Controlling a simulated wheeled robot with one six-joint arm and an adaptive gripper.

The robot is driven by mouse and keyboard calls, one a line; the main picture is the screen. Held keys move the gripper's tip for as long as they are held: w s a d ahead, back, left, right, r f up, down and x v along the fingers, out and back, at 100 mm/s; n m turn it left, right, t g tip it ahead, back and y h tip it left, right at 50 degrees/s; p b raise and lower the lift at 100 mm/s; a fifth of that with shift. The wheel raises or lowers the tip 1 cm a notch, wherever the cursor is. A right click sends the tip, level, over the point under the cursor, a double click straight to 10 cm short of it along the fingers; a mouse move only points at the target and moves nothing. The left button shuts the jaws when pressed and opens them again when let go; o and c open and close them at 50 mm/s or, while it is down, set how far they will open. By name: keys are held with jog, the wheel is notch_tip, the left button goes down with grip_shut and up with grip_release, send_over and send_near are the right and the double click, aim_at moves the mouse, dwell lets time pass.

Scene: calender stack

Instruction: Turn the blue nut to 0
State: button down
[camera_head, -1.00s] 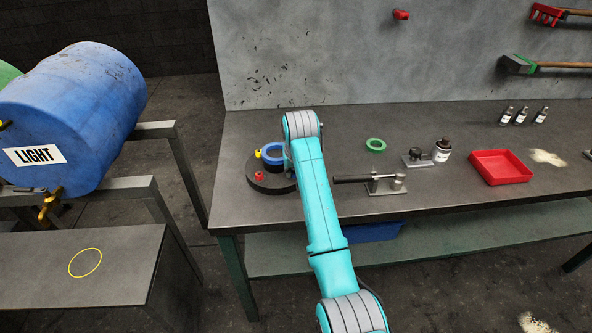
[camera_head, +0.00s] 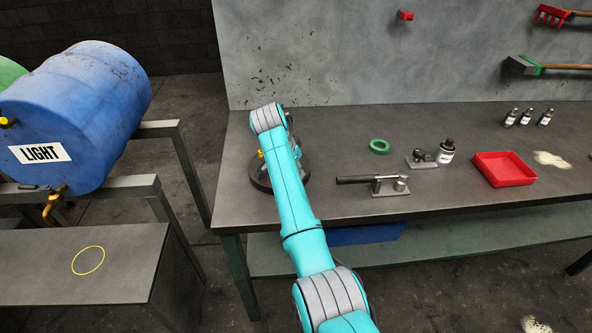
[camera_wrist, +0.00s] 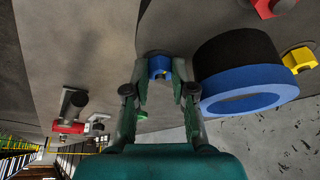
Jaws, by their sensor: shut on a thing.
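The blue nut (camera_wrist: 160,64) sits between my fingertips in the wrist view, at the edge of a dark round base. My gripper (camera_wrist: 158,74) is shut on it, one finger on each side. Right of it stands a cylinder with a blue ring (camera_wrist: 248,90), then a yellow nut (camera_wrist: 300,60) and a red nut (camera_wrist: 268,7). In the head view my arm hides the gripper, the blue nut and most of the dark base (camera_head: 258,181); the yellow nut (camera_head: 261,153) shows at its left. I can see no 0 mark.
Right of the base on the bench are a green ring (camera_head: 379,146), a clamp with a black handle (camera_head: 355,180), a small bottle (camera_head: 446,151) and a red tray (camera_head: 502,169). A blue barrel (camera_head: 85,105) lies on a stand to the left.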

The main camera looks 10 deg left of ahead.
jog(key=shift+w+r+m+h, duration=0.1)
jog(key=shift+m+h, duration=0.2)
jog(key=shift+m, duration=0.7)
jog(key=c, duration=1)
grip_release()
jog(key=shift+o, duration=0.2)
